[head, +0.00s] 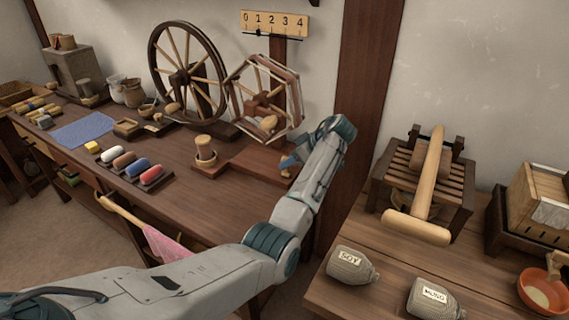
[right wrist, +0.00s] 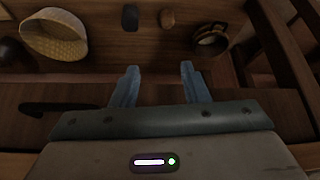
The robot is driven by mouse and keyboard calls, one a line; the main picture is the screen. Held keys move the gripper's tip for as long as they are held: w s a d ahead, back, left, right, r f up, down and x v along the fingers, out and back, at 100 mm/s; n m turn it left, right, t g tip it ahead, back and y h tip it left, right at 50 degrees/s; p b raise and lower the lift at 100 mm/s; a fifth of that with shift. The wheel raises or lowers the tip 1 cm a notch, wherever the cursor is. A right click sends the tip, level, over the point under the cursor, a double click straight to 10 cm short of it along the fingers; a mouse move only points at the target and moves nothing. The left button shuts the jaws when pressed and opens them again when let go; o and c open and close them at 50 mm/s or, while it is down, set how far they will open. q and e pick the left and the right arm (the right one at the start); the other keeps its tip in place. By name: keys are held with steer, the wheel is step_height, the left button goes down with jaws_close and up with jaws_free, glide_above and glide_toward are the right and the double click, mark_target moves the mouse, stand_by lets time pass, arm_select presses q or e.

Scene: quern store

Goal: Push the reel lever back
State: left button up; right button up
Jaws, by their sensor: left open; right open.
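The reel (head: 264,98), a wooden frame with several spokes, stands at the back of the long bench, right of a large spoked wheel (head: 188,72). I cannot make out its lever clearly; my arm may cover it. My left gripper (head: 289,163) is low over the right end of the bench, in front of the reel. Its blue fingers point left, partly hidden by my own wrist; I cannot tell whether they touch anything. My right gripper (right wrist: 159,86) shows in the right wrist view, open with nothing between its fingers.
A numbered scale (head: 274,22) hangs above the reel. A woven basket (right wrist: 56,36) shows in the right wrist view.

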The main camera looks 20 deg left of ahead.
arm_select(q)
steer(key=shift+x, duration=1.7)
steer(key=shift+r, duration=0.1)
